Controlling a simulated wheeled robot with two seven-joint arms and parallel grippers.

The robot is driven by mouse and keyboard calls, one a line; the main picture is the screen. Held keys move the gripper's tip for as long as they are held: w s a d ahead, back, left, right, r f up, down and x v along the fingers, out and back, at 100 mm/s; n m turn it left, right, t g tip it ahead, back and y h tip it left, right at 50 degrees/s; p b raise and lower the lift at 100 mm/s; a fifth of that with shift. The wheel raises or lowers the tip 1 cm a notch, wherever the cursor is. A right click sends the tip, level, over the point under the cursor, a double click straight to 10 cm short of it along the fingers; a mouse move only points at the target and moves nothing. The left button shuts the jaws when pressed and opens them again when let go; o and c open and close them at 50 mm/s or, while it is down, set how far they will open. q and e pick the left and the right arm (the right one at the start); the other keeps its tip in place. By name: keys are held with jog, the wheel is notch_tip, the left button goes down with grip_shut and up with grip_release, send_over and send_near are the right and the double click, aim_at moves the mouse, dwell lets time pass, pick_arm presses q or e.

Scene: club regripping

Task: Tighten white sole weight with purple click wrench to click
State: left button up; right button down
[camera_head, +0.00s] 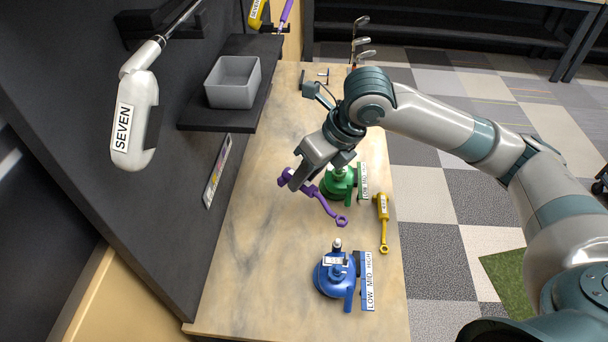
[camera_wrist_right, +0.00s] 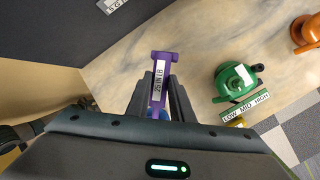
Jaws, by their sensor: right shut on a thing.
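My right gripper (camera_head: 301,179) is shut on the purple wrench (camera_head: 326,206), above the table beside the green device. The wrench's ring end points toward the front right. In the right wrist view, the wrench (camera_wrist_right: 159,65) stands between the two fingers and its label reads "25 IN LB". A large pale club head (camera_head: 137,110) marked "SEVEN" hangs at the left on a shaft. I cannot make out a white sole weight on it. My left gripper is not in view.
On the table (camera_head: 250,270) are a green device (camera_head: 338,186), a blue device (camera_head: 328,277) and a yellow wrench (camera_head: 383,218). Both devices carry "LOW MID HIGH" labels. A grey bin (camera_head: 233,83) sits on a dark shelf. An orange object (camera_wrist_right: 305,34) shows at right in the wrist view.

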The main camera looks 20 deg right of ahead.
jog(key=shift+w+r, duration=0.1)
jog(key=shift+r, duration=0.05)
jog(key=shift+f, duration=0.7)
jog(key=shift+f+b, duration=1.15)
jog(key=shift+f, duration=1)
jog(key=shift+f, duration=1.35)
jog(key=shift+w+d+m+t+h, duration=0.2)
jog(key=shift+d+m+t+h, duration=0.1)
jog(key=shift+d+m, duration=0.55)
jog(key=shift+w+d+m+t+h, duration=0.2)
jog(key=shift+d+m+t, duration=0.1)
jog(key=shift+d+m, duration=0.5)
